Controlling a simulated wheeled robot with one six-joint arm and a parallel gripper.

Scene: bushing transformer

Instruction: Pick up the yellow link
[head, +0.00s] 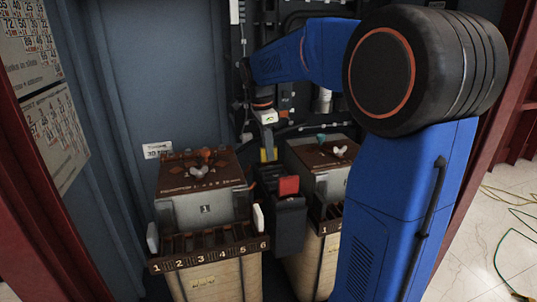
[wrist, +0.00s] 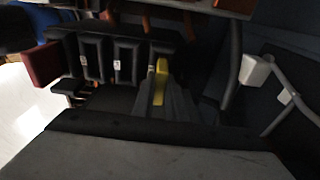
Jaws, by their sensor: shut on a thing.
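The yellow link (head: 268,155) shows as a small yellow piece just above the black block between the two transformer units in the head view. In the wrist view the yellow link (wrist: 160,82) is a narrow upright strip at the grey fingers of my gripper (wrist: 165,100). My gripper (head: 267,140) points down from the blue arm in the head view, dark and small there. It is shut on the yellow link. The fingers hide part of the link, and I cannot tell whether it is clear of the block below.
A black block (head: 289,218) with a red top (head: 289,186) stands close below my gripper. A numbered transformer unit (head: 205,210) stands left and another (head: 325,160) right. Cables and fittings crowd the back wall. Black slotted housings (wrist: 92,58) lie beside the link in the wrist view.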

